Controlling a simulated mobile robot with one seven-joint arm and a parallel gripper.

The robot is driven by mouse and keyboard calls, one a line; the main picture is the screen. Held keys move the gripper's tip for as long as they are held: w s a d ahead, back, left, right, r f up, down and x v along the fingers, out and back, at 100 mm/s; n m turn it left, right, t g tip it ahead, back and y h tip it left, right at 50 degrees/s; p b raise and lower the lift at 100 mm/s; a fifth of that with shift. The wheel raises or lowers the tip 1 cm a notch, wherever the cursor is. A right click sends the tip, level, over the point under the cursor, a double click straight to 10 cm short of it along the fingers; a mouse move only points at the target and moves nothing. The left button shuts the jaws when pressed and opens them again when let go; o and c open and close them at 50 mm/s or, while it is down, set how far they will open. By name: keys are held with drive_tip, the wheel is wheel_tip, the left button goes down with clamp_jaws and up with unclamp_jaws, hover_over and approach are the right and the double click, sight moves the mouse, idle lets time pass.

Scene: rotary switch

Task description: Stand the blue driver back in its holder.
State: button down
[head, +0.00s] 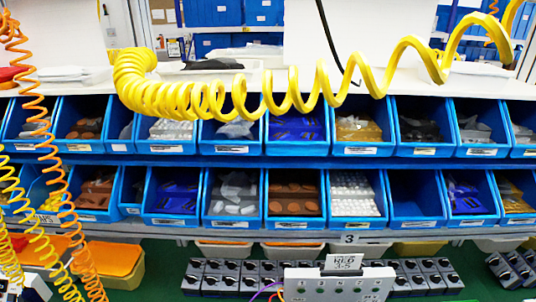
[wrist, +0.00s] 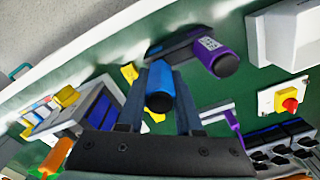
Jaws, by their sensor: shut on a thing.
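In the wrist view the blue driver (wrist: 160,88) is between the two fingers of my gripper (wrist: 157,92). My gripper is shut on it, and its rounded end faces the camera. A purple driver (wrist: 209,50) with a black end and a white code label is just right of it. A dark bar (wrist: 176,44) lies behind the two drivers; I cannot tell whether it is the holder. The far end of the blue driver is hidden. The head view shows neither my gripper nor the blue driver.
In the wrist view, a red button on a yellow base (wrist: 289,104) and dark switches (wrist: 283,143) are at right. A compartmented tray (wrist: 75,115) is at left on the green bench. The head view shows blue bins (head: 230,150) and a coiled yellow hose (head: 215,100).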

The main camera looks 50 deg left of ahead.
drive_tip(key=shift+f+b, duration=0.8)
drive_tip(key=shift+f, duration=0.25)
drive_tip(key=c, duration=0.5)
unclamp_jaws()
drive_tip(key=shift+r, duration=0.1)
wheel_tip(320, 180, up, 13)
drive_tip(key=shift+f, duration=0.1)
